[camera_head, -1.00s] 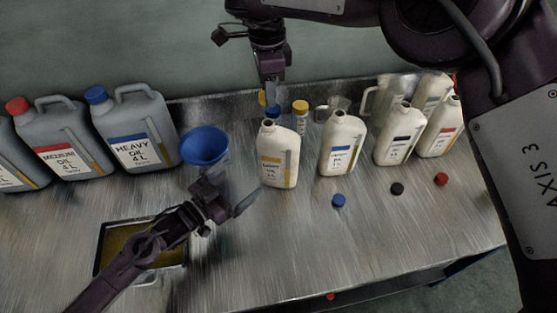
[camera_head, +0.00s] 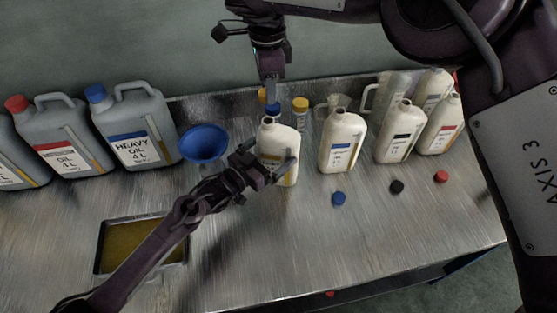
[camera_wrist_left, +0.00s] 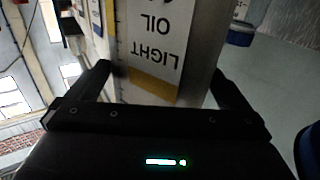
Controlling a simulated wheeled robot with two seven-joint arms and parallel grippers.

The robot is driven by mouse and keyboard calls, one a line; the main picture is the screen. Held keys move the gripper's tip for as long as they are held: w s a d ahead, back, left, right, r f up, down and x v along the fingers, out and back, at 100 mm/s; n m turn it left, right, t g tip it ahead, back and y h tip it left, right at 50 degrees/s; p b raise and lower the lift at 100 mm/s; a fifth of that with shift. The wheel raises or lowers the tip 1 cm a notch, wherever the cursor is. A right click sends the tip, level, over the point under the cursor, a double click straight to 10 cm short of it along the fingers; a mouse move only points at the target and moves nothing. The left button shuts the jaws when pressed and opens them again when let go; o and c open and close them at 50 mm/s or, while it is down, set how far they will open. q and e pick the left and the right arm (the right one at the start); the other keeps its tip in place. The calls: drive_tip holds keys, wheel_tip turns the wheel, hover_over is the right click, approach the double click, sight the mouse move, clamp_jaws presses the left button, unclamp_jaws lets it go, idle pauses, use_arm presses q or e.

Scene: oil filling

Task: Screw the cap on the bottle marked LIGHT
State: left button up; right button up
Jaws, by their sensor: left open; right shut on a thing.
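The bottle marked LIGHT (camera_head: 287,138) is cream with a yellow-banded label and stands upright on the metal bench. Its label shows upside down in the left wrist view (camera_wrist_left: 158,38). My left gripper (camera_head: 268,168) is open at the bottle's body, one finger on each side, and partly hides the label. The bottle's open mouth faces up. My right gripper (camera_head: 271,98) points down just above and behind the mouth, shut on a small cap. Blue and yellow pieces show at its fingertips; I cannot tell which it holds.
More cream bottles (camera_head: 341,142) stand to the right, with loose blue (camera_head: 338,198), black (camera_head: 397,187) and red (camera_head: 441,176) caps before them. A blue funnel (camera_head: 203,143), grey canisters (camera_head: 135,128) and an oil tray (camera_head: 103,246) are left. The front middle bench is clear.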

use_arm(q)
drive_tip(key=c, duration=1.7)
use_arm(e)
drive_tip(key=shift+s, duration=0.1)
use_arm(q)
drive_tip(key=shift+f, duration=0.1)
drive_tip(key=shift+c, duration=0.2)
use_arm(e)
drive_tip(key=shift+w+d+f, duration=0.1)
drive_tip(key=shift+d+f, duration=0.25)
drive_tip(key=shift+f, duration=0.45)
drive_tip(key=shift+w+d+f, duration=0.1)
drive_tip(key=shift+d+f, duration=0.3)
drive_tip(key=shift+f, duration=0.4)
drive_tip(key=shift+w+d+f, duration=0.1)
drive_tip(key=shift+d+f, duration=0.25)
drive_tip(key=shift+f, duration=0.45)
